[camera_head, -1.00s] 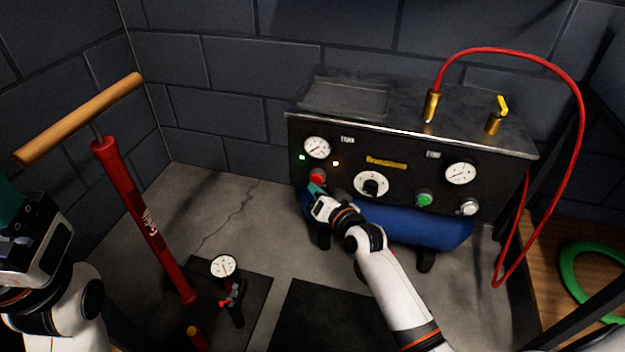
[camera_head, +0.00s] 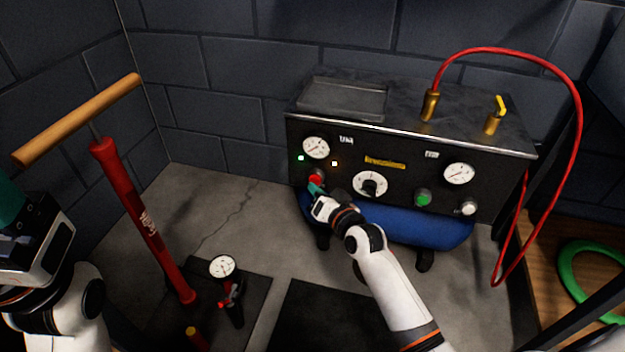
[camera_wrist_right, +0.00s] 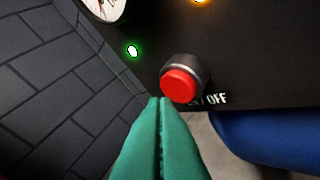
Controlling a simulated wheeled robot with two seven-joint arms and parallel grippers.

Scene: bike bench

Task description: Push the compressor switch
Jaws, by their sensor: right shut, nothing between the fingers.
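The compressor (camera_head: 410,138) is a black panel box above a blue tank (camera_head: 415,226). Its switch is a red round button (camera_head: 316,177) at the lower left of the panel. The button also shows in the right wrist view (camera_wrist_right: 180,84), above the lettering "OFF". My right gripper (camera_head: 314,190) is shut and empty, its teal fingertips at the button's lower edge. In the wrist view the fingertips (camera_wrist_right: 160,101) overlap the button's lower left side; I cannot tell if they touch it. My left gripper (camera_head: 8,212) is partly cut off at the left edge.
A green button (camera_head: 423,197), a dial (camera_head: 370,185) and gauges sit on the same panel. A green lamp (camera_wrist_right: 132,50) is lit. A red floor pump (camera_head: 140,215) stands at left. A red hose (camera_head: 583,120) loops at right.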

